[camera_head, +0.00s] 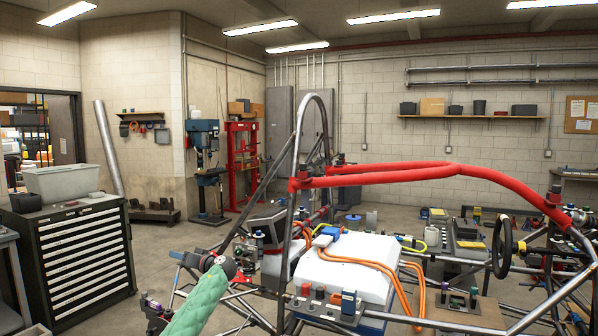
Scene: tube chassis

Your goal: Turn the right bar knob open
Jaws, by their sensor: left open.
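A red padded bar (400,171) runs across the tube chassis (296,145). At the bar's right end is a dark clamp with a small red knob (554,192); its exact setting is too small to tell. My left gripper (238,272) is low at left of centre, at the end of my mint-green arm. It is open, well to the left of and below the right knob, and apart from it. Its fingers are small and hard to make out. My right gripper is not in view.
A white box (345,262) with orange cables sits inside the chassis. A black steering wheel (502,247) stands below the bar's right end. A black drawer cabinet (75,262) is at the left. Open floor lies between the cabinet and chassis.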

